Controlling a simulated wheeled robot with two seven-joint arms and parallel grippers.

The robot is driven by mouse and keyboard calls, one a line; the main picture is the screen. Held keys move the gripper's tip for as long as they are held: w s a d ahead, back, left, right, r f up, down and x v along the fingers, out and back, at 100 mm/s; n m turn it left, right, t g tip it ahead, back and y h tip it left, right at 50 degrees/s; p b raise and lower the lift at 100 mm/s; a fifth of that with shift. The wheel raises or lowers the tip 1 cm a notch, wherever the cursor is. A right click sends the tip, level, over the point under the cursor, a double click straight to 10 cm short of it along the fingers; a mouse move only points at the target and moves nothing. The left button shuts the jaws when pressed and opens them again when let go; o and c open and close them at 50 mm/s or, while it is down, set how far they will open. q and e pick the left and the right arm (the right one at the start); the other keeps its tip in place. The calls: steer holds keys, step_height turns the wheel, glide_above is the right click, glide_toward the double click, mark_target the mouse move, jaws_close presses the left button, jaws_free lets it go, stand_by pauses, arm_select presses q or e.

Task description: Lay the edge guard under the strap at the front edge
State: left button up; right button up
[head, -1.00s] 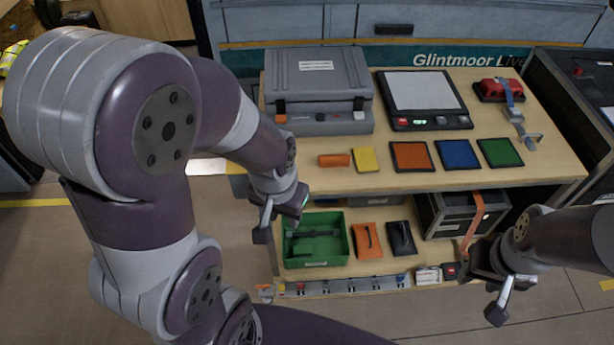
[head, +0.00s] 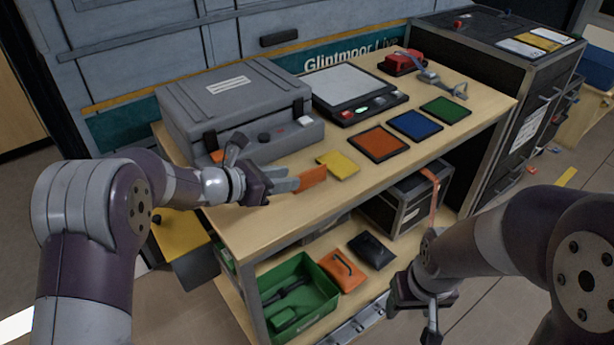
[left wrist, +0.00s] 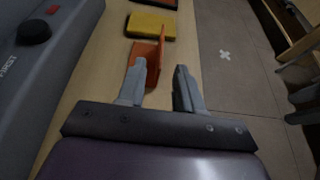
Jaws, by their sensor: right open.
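The edge guard, an orange L-shaped piece (head: 312,181), lies near the front edge of the tabletop. In the left wrist view the edge guard (left wrist: 147,62) has one flat side and one upright side. My left gripper (head: 287,179) is open at its near end; the upright side lines up between the fingertips (left wrist: 160,72). Contact cannot be told. The orange strap (head: 432,177) runs over the front edge of a black case (head: 404,208) on the lower shelf; its lower end is hidden behind my right arm. My right gripper (head: 412,316) is open, low before the shelf.
A yellow pad (head: 338,164) lies just beyond the guard, then orange, blue and green pads (head: 446,109). A grey case (head: 235,105) stands behind my left gripper. A green bin (head: 300,292) and orange and black pouches (head: 372,250) sit on the lower shelf.

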mark_target(310, 185)
arm_select(q)
steer(key=b+x, duration=0.1)
steer(key=x, duration=0.7)
steer(key=shift+r, duration=0.1)
jaws_close()
